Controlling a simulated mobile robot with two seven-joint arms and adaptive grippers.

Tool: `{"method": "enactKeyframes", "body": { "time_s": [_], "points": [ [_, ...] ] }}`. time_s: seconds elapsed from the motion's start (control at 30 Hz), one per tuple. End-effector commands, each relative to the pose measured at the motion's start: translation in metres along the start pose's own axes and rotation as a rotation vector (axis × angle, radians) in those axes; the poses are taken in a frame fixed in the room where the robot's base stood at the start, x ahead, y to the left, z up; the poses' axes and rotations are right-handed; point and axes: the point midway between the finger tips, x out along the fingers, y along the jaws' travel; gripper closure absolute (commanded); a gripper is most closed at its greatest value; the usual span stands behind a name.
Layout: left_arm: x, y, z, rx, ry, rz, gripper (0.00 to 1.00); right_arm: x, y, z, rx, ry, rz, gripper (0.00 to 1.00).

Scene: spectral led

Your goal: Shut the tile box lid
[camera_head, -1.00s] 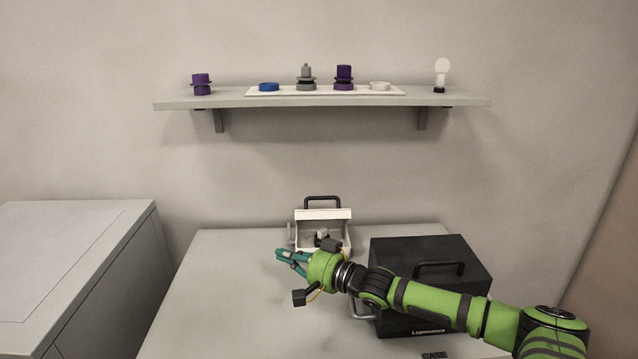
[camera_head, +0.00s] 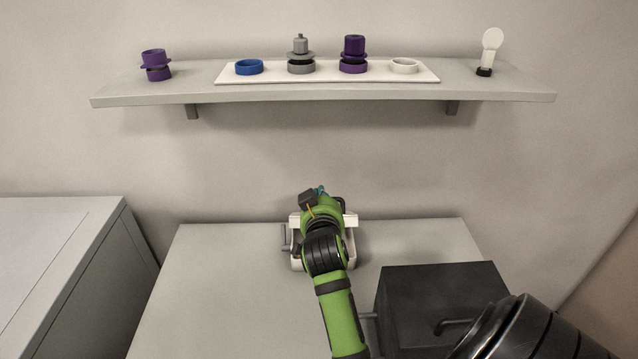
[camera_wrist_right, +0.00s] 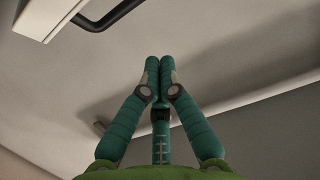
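The white tile box (camera_head: 297,263) stands at the back of the grey table, mostly hidden by my right arm. Its white lid (camera_head: 351,220) appears raised at the rear; its exact angle is hidden. The lid's dark handle (camera_head: 343,203) shows beside my wrist. My right gripper (camera_head: 319,190) reaches over the box to the back of the lid, near the wall. In the right wrist view, my right gripper's teal fingers (camera_wrist_right: 159,65) are together and empty. The lid (camera_wrist_right: 48,15) and its handle (camera_wrist_right: 108,12) are at upper left there, apart from the fingertips. My left gripper is out of view.
A black case (camera_head: 440,300) stands at the right of the table (camera_head: 220,290). A wall shelf (camera_head: 190,88) above holds a white tray (camera_head: 330,75) with several rings and stacked parts, plus a white bulb (camera_head: 491,45). The table's left side is clear.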

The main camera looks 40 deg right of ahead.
Motion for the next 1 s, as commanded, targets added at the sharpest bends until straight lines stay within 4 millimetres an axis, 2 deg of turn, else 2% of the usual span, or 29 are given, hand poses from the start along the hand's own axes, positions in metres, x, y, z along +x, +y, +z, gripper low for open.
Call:
{"method": "enactKeyframes", "body": {
  "time_s": [0.27, 0.57, 0.8, 1.0],
  "points": [
    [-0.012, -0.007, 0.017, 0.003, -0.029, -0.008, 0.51, 0.043, 0.000, -0.003, -0.001, 0.001, -0.001, 1.00],
    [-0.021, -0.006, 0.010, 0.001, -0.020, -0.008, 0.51, 0.096, 0.000, -0.003, 0.000, 0.002, -0.002, 1.00],
    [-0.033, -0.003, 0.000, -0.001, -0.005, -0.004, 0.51, 0.076, -0.001, 0.024, 0.003, -0.001, -0.004, 1.00],
    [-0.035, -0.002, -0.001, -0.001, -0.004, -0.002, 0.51, 0.071, -0.001, 0.030, 0.003, 0.002, -0.004, 1.00]
  ]
}}
